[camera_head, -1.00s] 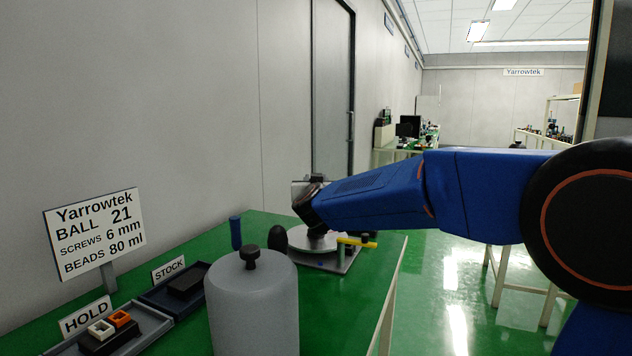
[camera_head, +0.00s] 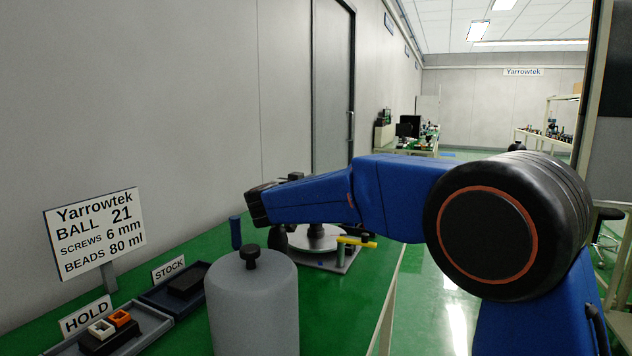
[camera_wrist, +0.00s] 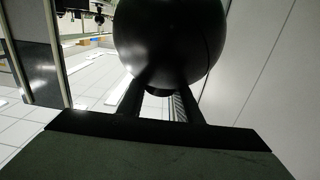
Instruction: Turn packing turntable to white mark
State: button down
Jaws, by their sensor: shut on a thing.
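The packing turntable (camera_head: 318,246) is a pale round disc on a grey base at the far end of the green bench, partly hidden by my arm. A yellow bar (camera_head: 357,242) sticks out over its right side. I cannot make out a white mark. My wrist is to the left of the disc and above the bench; the fingers are hidden there. In the wrist view my gripper (camera_wrist: 160,90) has its two dark fingers closed at a large dark round thing (camera_wrist: 170,38). Where this meets the turntable is not visible.
A grey cylinder (camera_head: 252,310) with a black knob stands in front on the bench. A blue upright peg (camera_head: 236,232) and a black dome (camera_head: 277,238) stand before the turntable. The wall borders the bench.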

jog(key=shift+f, duration=0.4)
jog(key=c, duration=1.3)
grip_release()
jog(key=shift+r, duration=0.1)
notch_tip(320, 180, up, 10)
jog(key=shift+r, duration=0.25)
